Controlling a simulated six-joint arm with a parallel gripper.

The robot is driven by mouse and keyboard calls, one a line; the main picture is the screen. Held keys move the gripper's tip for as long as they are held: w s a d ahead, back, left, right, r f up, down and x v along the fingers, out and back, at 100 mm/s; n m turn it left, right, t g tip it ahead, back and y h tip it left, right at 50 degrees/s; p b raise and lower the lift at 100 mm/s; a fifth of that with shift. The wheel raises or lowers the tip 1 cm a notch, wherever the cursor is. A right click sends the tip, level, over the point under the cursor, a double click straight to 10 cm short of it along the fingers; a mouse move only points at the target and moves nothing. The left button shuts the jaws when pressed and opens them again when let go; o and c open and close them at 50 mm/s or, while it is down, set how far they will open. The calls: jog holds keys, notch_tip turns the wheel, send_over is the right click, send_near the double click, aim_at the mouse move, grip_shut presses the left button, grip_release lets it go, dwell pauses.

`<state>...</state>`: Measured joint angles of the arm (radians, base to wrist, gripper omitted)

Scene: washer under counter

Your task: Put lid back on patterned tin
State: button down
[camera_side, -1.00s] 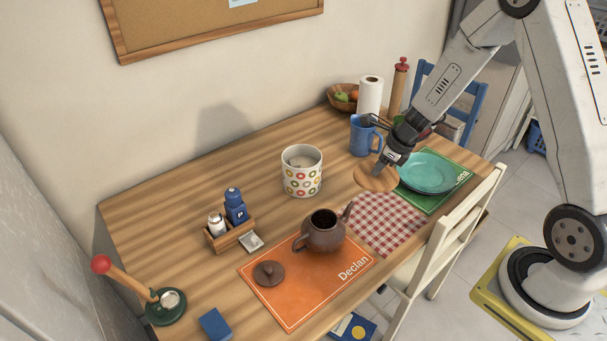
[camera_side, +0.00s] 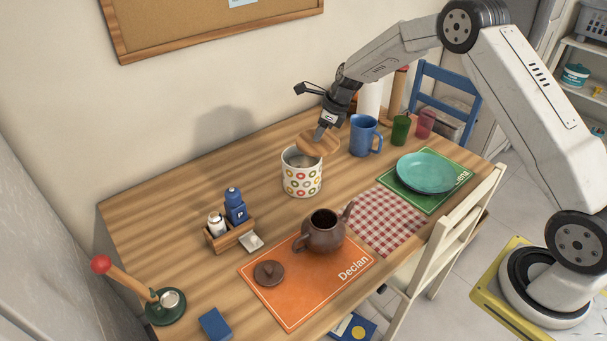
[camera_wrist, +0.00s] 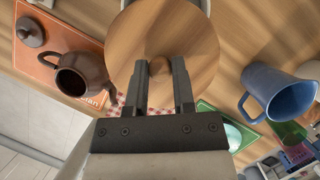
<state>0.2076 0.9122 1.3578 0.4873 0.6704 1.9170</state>
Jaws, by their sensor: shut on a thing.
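The patterned tin (camera_side: 302,182) is white with coloured rings and stands upright on the wooden table. Its mouth is partly uncovered at the left in the side view. The round wooden lid (camera_side: 317,144) is tilted, above the right part of the tin's mouth. Whether it touches the rim cannot be told. My gripper (camera_side: 321,132) is shut on the lid's knob, which shows between the fingers in the wrist view (camera_wrist: 158,67). In that view the lid (camera_wrist: 190,45) hides most of the tin.
A blue pitcher (camera_side: 362,137) stands just right of the tin, with green and red cups beyond it. A brown teapot (camera_side: 323,232) sits on the orange placemat (camera_side: 290,308) in front. A salt-and-pepper caddy (camera_side: 232,237) is at the left. Bare table lies left of the tin.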

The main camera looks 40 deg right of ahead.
aim_at(306, 137)
jog(key=shift+n, duration=0.3)
jog(key=shift+w+a+r, duration=0.25)
jog(key=shift+w+a, duration=0.15)
jog(key=shift+w, duration=0.3)
jog(key=shift+w+a+r, duration=0.3)
jog(key=shift+w+a, duration=0.05)
jog(key=shift+w, duration=0.35)
jog(key=shift+w+a+r, duration=0.25)
jog(key=shift+w+a, duration=0.15)
jog(key=shift+w, duration=0.3)
jog(key=shift+f, duration=0.2)
jog(key=shift+f, duration=3)
jog(key=shift+f, duration=0.15)
grip_release()
